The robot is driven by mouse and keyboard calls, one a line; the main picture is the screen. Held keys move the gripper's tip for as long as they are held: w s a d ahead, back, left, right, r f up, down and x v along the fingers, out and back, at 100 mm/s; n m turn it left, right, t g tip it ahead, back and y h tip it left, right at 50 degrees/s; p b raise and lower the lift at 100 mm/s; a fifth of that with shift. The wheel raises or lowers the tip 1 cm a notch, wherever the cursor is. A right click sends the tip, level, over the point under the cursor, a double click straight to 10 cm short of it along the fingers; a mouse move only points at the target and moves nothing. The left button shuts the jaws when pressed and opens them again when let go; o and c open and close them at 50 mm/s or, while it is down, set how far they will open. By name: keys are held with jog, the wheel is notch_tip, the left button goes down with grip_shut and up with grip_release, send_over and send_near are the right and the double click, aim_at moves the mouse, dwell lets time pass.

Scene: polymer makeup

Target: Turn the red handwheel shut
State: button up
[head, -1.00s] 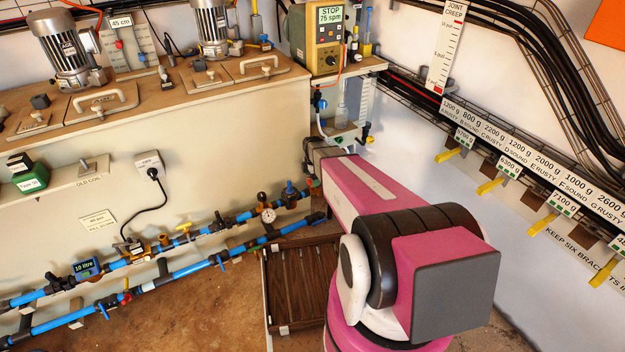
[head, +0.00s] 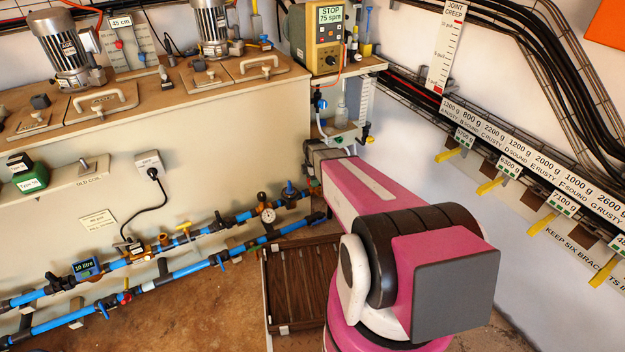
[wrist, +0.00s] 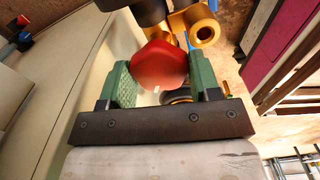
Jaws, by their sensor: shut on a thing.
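The red handwheel (wrist: 158,66) shows in the wrist view between the two green fingers of my gripper (wrist: 158,82). The fingers are closed on its sides, one at the left and one at the right. A brass fitting (wrist: 198,25) sits just beyond the wheel, and part of a round gauge-like piece shows below it. In the head view my pink arm reaches toward the right end of the blue pipes, and the handwheel and fingers are hidden behind it.
Blue pipes (head: 195,269) with several valves run along the cream tank wall. A round gauge (head: 268,215) stands near my arm's end. A brown slatted panel (head: 298,285) lies on the floor beside my arm. Yellow brackets (head: 545,225) line the right wall.

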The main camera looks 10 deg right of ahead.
jog(key=m, duration=0.4)
jog(key=shift+m, duration=0.3)
jog(key=m, duration=0.3)
jog(key=shift+m, duration=0.3)
jog(key=m, duration=0.3)
jog(key=shift+m, duration=0.3)
jog(key=m, duration=0.4)
jog(key=shift+m, duration=0.3)
jog(key=m, duration=1.3)
jog(key=o, duration=0.9)
jog(key=shift+r, duration=0.15)
